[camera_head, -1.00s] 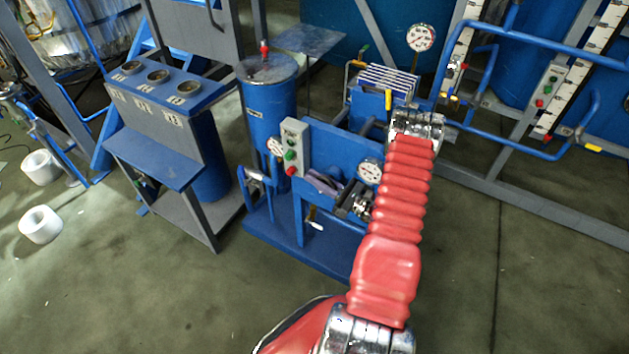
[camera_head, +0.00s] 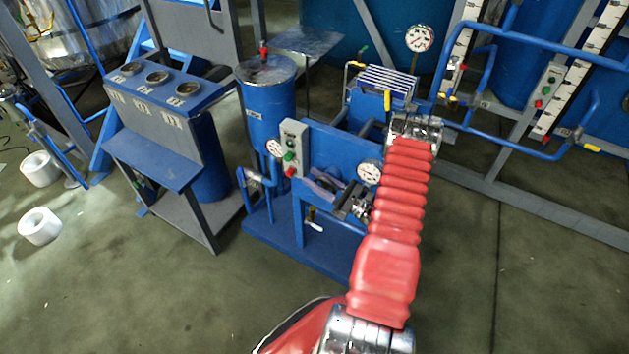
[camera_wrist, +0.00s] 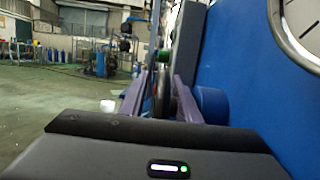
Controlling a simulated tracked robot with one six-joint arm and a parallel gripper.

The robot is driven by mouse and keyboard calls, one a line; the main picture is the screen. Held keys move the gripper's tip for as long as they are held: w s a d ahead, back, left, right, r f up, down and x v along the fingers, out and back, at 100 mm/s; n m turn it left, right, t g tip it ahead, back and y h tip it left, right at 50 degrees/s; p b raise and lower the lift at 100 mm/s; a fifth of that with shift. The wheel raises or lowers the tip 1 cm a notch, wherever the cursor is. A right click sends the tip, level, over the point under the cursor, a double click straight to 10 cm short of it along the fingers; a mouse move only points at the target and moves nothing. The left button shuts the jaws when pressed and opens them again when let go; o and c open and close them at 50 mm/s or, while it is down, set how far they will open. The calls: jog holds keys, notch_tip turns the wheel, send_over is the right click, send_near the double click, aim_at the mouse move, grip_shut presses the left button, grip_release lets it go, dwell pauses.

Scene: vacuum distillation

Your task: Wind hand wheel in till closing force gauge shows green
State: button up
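The dark hand wheel (camera_wrist: 161,92) is seen nearly edge-on in the wrist view, beside the blue panel (camera_wrist: 245,70). My gripper (camera_wrist: 160,82) has its two purple-grey fingers apart, one on either side of the wheel's rim. I see no clear contact. In the head view my gripper (camera_head: 322,184) is at the front of the blue press stand, and the wheel is mostly hidden there. A round white gauge (camera_head: 370,172) sits just right of the gripper; its rim and part of its face show large in the wrist view (camera_wrist: 303,28). Its needle reading is not legible.
A grey button box (camera_head: 291,148) stands just left of the gripper. A small white-handled crank (camera_head: 316,226) hangs below it. A second gauge (camera_head: 419,38) is higher up. A blue cylinder (camera_head: 270,105) and a console (camera_head: 165,105) stand left. The floor in front is clear.

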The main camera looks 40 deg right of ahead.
jog(key=v, duration=1.3)
jog(key=shift+s, duration=0.35)
jog(key=shift+f, duration=0.1)
